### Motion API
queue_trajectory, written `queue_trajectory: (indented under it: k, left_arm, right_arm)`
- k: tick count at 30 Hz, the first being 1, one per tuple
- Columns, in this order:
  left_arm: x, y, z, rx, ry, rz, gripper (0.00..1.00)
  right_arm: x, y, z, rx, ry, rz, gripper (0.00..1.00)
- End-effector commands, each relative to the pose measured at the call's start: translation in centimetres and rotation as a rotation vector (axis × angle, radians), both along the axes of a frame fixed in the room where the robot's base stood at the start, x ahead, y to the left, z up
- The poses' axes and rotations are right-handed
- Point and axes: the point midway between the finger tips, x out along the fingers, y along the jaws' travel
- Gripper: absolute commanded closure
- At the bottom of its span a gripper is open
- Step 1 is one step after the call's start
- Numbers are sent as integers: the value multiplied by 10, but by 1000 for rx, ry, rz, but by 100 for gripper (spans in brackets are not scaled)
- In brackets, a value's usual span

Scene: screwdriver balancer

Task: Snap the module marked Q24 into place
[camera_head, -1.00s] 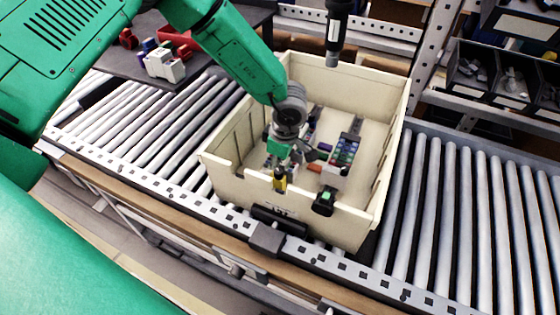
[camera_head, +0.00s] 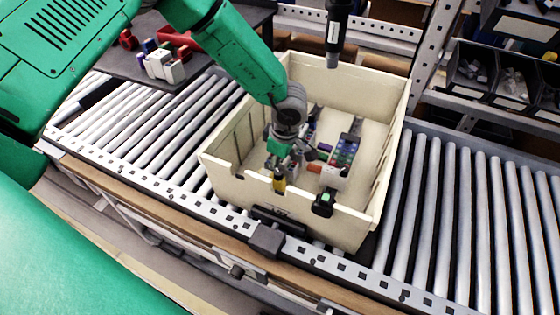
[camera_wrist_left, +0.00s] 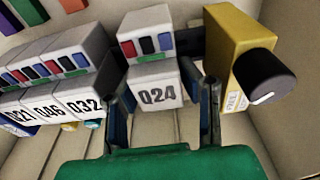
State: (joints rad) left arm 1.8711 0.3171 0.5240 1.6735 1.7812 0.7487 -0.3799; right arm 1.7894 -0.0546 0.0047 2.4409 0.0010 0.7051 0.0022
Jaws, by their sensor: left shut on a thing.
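The module marked Q24 (camera_wrist_left: 158,94) is a white block with red, blue and green squares on its upper part. My left gripper (camera_wrist_left: 160,110) is shut on it, with one finger on each side, and it shows inside the bin in the head view (camera_head: 290,158). In the wrist view the modules marked Q32 (camera_wrist_left: 84,105), Q46 (camera_wrist_left: 46,112) and Q27 (camera_wrist_left: 20,117) stand in a row to the left, with a gap before Q24. A yellow block with a black knob (camera_wrist_left: 238,62) stands close to the right. Whether Q24 is seated is hidden. My right gripper is not in view.
The beige bin (camera_head: 345,88) stands on a roller conveyor (camera_head: 455,200). Inside it is another block with colored squares (camera_head: 345,150). A black tool (camera_head: 335,35) hangs above the bin. A dark table with loose modules (camera_head: 165,65) is at the back left.

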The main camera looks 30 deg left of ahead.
Motion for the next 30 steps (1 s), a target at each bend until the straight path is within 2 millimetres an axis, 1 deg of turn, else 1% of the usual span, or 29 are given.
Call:
queue_trajectory:
  k: [1, 2, 3, 4, 30]
  left_arm:
    - [5, 5, 5, 10, -9, 6, 100]
    - [5, 4, 5, 10, -9, 6, 100]
    - [5, 4, 5, 10, -9, 5, 55]
    - [5, 4, 5, 10, -9, 5, 44]
    - [6, -1, -1, 0, -4, -2, 44]
  right_arm:
    - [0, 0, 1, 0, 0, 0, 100]
    - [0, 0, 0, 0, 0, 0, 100]
    - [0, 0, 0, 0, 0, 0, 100]
    - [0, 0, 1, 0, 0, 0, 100]
    - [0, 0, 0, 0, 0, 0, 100]
